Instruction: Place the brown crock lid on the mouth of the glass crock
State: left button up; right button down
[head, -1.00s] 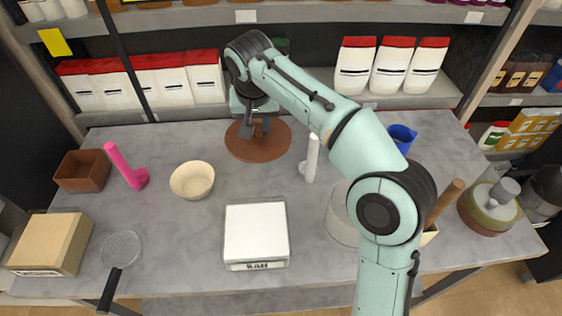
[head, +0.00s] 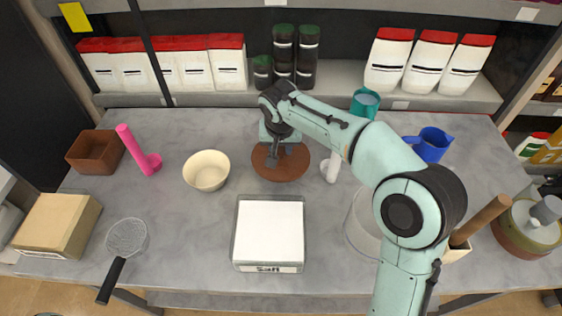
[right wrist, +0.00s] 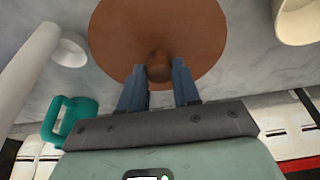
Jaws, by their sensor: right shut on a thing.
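The brown crock lid (head: 266,166) is a round disc at the back middle of the counter, right of the cream bowl. My right gripper (head: 278,153) is above it, pointing down. In the right wrist view the two fingers (right wrist: 159,72) are on either side of the lid's round knob (right wrist: 158,55), shut on it, with the disc (right wrist: 158,20) beyond. I cannot tell whether the lid is off the counter. The glass crock (head: 360,232) stands at the front right, clear and upright, partly hidden by my right arm. My left gripper is not in view.
A cream bowl (head: 206,170) is to the left.

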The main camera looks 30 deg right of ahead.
aim_at(281, 159)
jog(key=shift+f+b, duration=0.3)
jog(key=shift+f, duration=2.3)
jog(key=shift+f, duration=0.15)
jog(key=c, duration=0.8)
grip_release()
